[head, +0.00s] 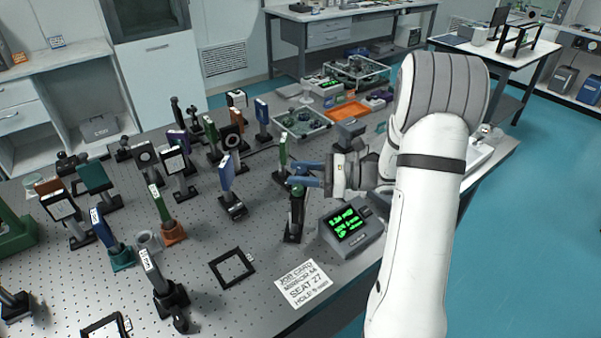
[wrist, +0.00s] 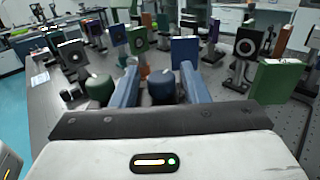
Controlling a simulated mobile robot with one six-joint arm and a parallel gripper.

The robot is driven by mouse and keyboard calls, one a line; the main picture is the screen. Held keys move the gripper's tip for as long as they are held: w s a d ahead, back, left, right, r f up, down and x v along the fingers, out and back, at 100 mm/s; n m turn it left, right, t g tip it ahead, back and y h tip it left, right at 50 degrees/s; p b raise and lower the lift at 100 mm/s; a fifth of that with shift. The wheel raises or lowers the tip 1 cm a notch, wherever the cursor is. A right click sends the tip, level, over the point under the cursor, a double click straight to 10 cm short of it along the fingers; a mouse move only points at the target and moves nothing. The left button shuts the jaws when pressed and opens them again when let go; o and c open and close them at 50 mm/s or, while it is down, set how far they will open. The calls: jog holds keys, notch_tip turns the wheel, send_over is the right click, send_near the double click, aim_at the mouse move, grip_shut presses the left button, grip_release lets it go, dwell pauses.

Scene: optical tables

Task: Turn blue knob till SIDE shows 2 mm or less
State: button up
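The blue knob (wrist: 163,88) is in the middle of the wrist view, between the two blue fingers of my gripper (wrist: 160,92). Small gaps show beside the knob, so my gripper looks open around it and not pressed on it. A green knob (wrist: 100,88) with a pale top lies just outside the left finger. In the head view my gripper (head: 300,174) reaches left over a dark post mount (head: 294,220); its fingers largely hide the knobs there. The readout box (head: 350,226) stands right of the mount with green text, too small to read surely.
Mounted optics crowd the table left of and behind my gripper, including a blue plate (head: 227,172) and a green plate (head: 283,150) close by. A job card (head: 302,284) and a black square frame (head: 231,268) lie in front. An orange tray (head: 344,111) lies behind.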

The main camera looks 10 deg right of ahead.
jog(key=b+v, duration=0.1)
jog(key=v, duration=0.7)
jog(key=shift+a, duration=0.1)
dwell(0.5)
